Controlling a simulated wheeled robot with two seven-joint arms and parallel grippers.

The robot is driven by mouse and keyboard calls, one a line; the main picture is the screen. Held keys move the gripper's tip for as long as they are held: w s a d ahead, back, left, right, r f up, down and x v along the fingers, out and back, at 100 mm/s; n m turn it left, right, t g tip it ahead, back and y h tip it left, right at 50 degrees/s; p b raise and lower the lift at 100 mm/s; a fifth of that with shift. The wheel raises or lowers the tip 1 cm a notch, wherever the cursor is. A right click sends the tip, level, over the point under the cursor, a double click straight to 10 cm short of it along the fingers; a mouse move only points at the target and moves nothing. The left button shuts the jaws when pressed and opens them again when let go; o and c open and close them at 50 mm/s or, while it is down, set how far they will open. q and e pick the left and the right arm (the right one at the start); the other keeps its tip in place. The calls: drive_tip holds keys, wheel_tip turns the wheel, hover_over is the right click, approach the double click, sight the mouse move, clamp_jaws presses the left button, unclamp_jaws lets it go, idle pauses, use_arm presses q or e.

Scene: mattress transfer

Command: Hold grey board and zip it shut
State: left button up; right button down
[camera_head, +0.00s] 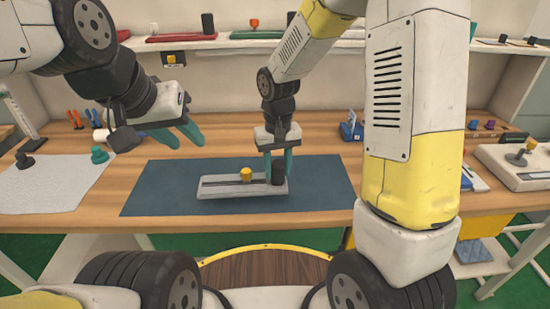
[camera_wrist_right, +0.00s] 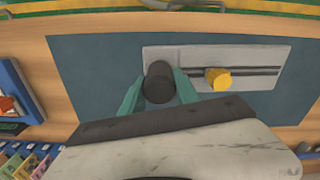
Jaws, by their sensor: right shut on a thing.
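The grey board (camera_head: 215,190) lies flat on a dark blue mat (camera_head: 150,200), with a dark slot along its length. A yellow knob (camera_head: 246,174) sits on the slot, near the middle; it also shows in the right wrist view (camera_wrist_right: 218,79). A black upright cylinder (camera_wrist_right: 158,82) stands at the board's right end in the head view (camera_head: 278,172). My right gripper (camera_head: 278,180) is shut on this black cylinder, one teal finger on each side. My left gripper (camera_head: 188,144) is open and empty, above the table behind and left of the board.
A beige box with a joystick (camera_head: 515,165) stands at the right. A shelf (camera_head: 230,42) with red and green boards runs along the back. The mat around the board is clear.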

drive_tip(key=shift+w+d, duration=0.15)
drive_tip(key=shift+w, duration=1.15)
drive_tip(key=shift+w+d, duration=0.1)
drive_tip(key=shift+w, duration=1.15)
drive_tip(key=shift+f, duration=0.2)
drive_tip(key=shift+f, duration=2.25)
